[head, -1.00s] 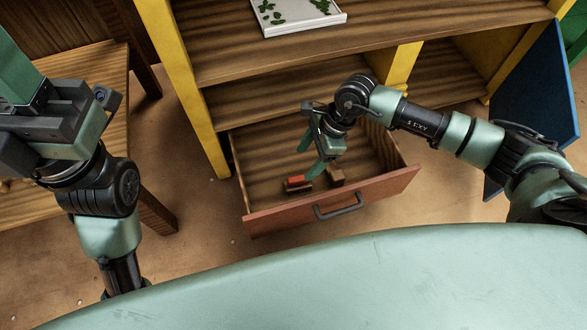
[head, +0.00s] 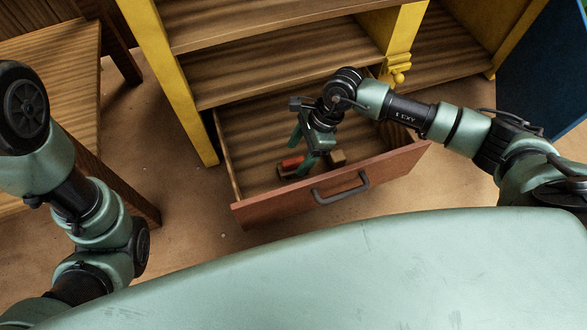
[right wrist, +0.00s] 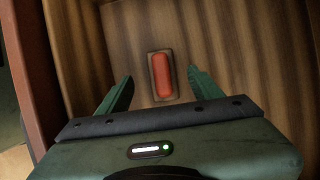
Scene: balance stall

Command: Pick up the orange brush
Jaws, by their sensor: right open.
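The orange brush (head: 291,163) lies in the open drawer (head: 262,207), with an orange-red top on a darker base. It also shows in the right wrist view (right wrist: 162,75), upright in the picture and ahead of the jaws. My right gripper (head: 300,156) is open above the drawer and partly covers the brush in the head view. In the right wrist view its two fingers stand apart to the left and right of the brush, with no contact visible. My left arm is in the head view, but its gripper is out of frame.
The drawer front has a dark handle (head: 340,190). Shelves (head: 280,72) with yellow posts rise behind it. A wooden table (head: 52,75) stands at left, a blue panel (head: 545,75) at right.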

